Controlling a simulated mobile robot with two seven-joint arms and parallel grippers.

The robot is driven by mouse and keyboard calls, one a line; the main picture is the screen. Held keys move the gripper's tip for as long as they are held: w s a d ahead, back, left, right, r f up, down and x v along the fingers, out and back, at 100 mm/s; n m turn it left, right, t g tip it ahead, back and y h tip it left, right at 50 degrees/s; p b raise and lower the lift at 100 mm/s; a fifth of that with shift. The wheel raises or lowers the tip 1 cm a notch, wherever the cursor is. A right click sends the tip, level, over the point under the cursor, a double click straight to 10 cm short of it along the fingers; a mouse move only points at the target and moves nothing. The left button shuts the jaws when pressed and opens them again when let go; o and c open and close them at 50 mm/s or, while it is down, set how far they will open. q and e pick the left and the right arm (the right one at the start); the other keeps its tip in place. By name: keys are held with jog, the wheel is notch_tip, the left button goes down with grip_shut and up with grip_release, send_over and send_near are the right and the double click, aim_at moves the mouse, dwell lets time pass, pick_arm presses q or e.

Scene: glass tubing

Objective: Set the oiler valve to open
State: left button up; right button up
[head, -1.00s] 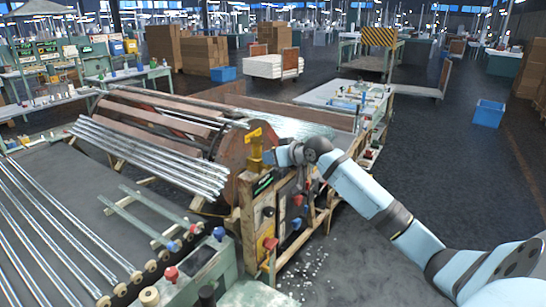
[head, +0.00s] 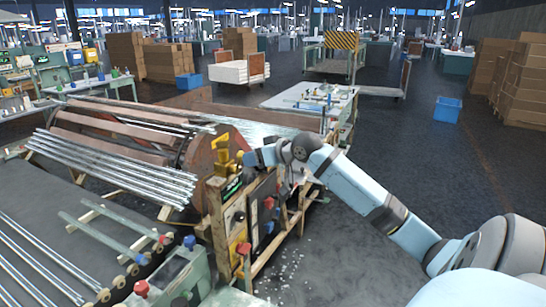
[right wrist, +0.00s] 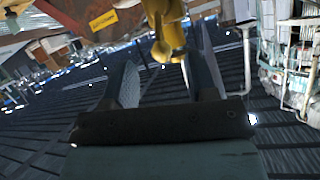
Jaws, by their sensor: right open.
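The yellow oiler valve (head: 224,160) stands on top of the wooden-framed control post, with its yellow handle (head: 219,142) above the body. It also shows at the top of the right wrist view (right wrist: 164,22), a rounded yellow body with a knob hanging toward my fingers. My right gripper (head: 243,159) is just right of the valve at about its height. In the right wrist view its two dark fingers are spread and empty, with the yellow part at the far end of the gap. I cannot tell whether they touch. My left gripper is not in view.
The control post (head: 240,220) carries red and blue knobs. A rusty drum (head: 205,152) with glass tubes (head: 115,170) lies left of it. A bench (head: 310,97) stands behind my right arm. Open floor lies to the right, with a blue bin (head: 447,109) farther off.

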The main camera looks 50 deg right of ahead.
jog(key=v, duration=0.7)
jog(key=shift+b, duration=0.35)
